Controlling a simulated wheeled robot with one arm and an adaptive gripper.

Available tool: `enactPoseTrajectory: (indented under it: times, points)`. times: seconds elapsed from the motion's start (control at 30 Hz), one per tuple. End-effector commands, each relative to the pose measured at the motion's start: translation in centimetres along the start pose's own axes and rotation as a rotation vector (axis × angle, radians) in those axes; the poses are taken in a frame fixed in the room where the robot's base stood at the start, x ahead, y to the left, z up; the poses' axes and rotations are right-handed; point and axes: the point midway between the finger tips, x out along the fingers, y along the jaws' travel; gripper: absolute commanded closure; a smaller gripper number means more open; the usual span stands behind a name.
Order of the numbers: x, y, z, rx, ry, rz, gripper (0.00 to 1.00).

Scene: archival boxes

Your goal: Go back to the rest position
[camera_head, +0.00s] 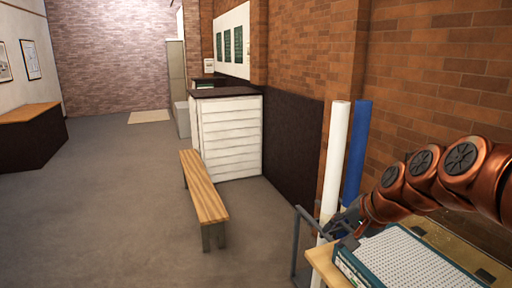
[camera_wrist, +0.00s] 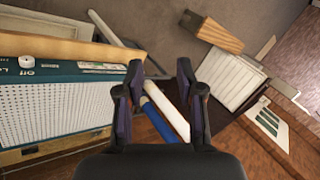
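My arm reaches in from the right in the head view, with my gripper (camera_head: 343,222) at its end, small and partly hidden beside the teal box. In the wrist view my gripper (camera_wrist: 157,68) has its two dark fingers spread apart, with nothing between them in its grasp. A teal box (camera_head: 347,268) with a white perforated face lies on a wooden surface at the lower right, just below my arm. The teal box (camera_wrist: 60,70) also shows at the left of the wrist view, beside the left finger and apart from it.
A white roll (camera_head: 335,160) and a blue roll (camera_head: 356,155) stand upright by the brick wall, close behind my gripper. A wooden bench (camera_head: 203,188) and a white slatted counter (camera_head: 230,135) stand further off. The grey floor (camera_head: 110,200) at left is clear.

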Motion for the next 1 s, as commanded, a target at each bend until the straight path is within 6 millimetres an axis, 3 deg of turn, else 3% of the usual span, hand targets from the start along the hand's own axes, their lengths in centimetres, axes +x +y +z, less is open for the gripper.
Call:
enactPoseTrajectory:
  times: [0.03,0.2,0.4,0.5,0.7,1.0]
  points:
    - [0.2,0.8,3.1,-0.071,-0.041,0.047,0.63]
    - [0.2,5.7,12.1,-0.278,-0.190,0.215,0.63]
    - [-1.5,13.1,20.3,-0.470,-0.357,0.404,0.63]
    - [-2.7,16.4,23.0,-0.531,-0.424,0.477,0.63]
    - [-4.2,20.1,25.8,-0.587,-0.505,0.556,0.63]
    - [-4.4,20.6,26.1,-0.594,-0.516,0.565,0.63]
